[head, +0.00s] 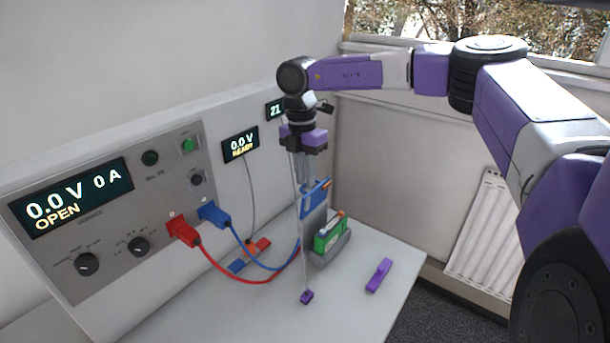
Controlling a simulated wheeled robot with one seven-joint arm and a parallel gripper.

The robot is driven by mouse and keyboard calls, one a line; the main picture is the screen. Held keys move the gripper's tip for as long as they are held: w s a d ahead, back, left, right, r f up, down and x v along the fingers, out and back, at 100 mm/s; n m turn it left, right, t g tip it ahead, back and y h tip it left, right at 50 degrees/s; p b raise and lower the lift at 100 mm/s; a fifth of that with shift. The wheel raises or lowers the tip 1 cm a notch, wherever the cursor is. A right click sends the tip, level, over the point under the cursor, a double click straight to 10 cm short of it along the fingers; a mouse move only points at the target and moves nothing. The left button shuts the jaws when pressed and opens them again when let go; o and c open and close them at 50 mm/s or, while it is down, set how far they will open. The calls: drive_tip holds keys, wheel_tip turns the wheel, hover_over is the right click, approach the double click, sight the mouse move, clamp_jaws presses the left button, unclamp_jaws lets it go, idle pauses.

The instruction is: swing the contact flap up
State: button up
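A grey upright plate with a blue bar (316,203) stands at the left end of a small grey holder (331,258) on the bench; it looks like the contact flap, standing about upright. A green block (331,236) with an orange top, perhaps the battery, sits in the holder.
The cycler panel (120,190) fills the left, reading 0.0 V, 0 A, OPEN. Red (235,280) and blue (262,266) cables run from it to the holder.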

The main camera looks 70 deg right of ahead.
drive_tip(key=shift+c, duration=0.5)
clamp_jaws()
idle(0.8)
